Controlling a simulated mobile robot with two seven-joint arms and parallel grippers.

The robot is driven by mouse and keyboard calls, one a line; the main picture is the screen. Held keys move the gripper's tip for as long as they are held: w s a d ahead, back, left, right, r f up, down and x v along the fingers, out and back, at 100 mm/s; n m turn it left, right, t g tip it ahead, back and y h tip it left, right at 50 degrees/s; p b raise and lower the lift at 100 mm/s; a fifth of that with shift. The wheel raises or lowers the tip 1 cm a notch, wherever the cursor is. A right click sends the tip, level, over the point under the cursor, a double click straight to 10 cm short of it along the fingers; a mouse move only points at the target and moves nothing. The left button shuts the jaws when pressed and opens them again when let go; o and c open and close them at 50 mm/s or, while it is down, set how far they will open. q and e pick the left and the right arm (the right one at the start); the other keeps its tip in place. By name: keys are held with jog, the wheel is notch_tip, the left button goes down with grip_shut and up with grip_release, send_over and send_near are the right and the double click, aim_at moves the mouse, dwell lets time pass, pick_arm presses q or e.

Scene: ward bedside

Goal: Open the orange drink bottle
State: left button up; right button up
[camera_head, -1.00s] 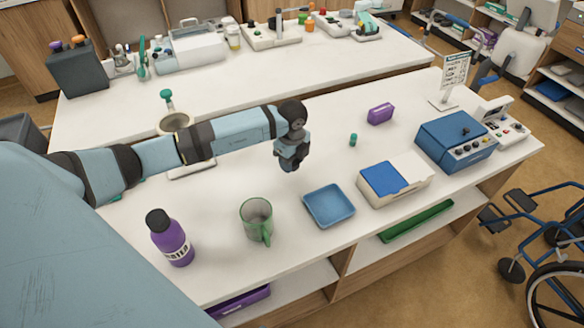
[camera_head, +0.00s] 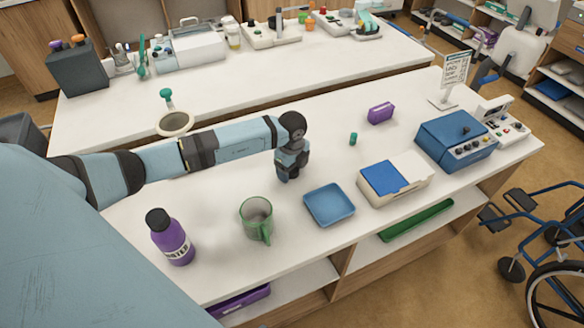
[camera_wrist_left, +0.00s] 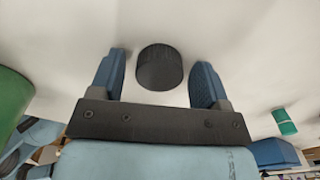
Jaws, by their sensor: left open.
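No orange bottle shows clearly in either view. My left gripper (camera_head: 290,172) is over the near table, behind the green mug and blue tray. In the left wrist view its two blue fingers (camera_wrist_left: 160,62) are open, apart on either side of a dark round cap-like cylinder (camera_wrist_left: 160,68). It shows gaps to both fingers. Whatever is under this cylinder is hidden, and the head view does not show it apart from the gripper. A purple bottle (camera_head: 171,240) with a black cap and a water label stands at the front left. My right gripper is not in view.
A green mug (camera_head: 257,222), blue tray (camera_head: 329,220), white box with blue lid (camera_head: 382,178), small teal cylinder (camera_head: 353,139), purple case (camera_head: 380,113) and blue device (camera_head: 455,145) stand around on the near table. A rear counter (camera_head: 275,83) holds several items.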

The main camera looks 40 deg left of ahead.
pick_arm(q)
notch_tip(320, 180, up, 12)
jog(key=shift+r, duration=0.2)
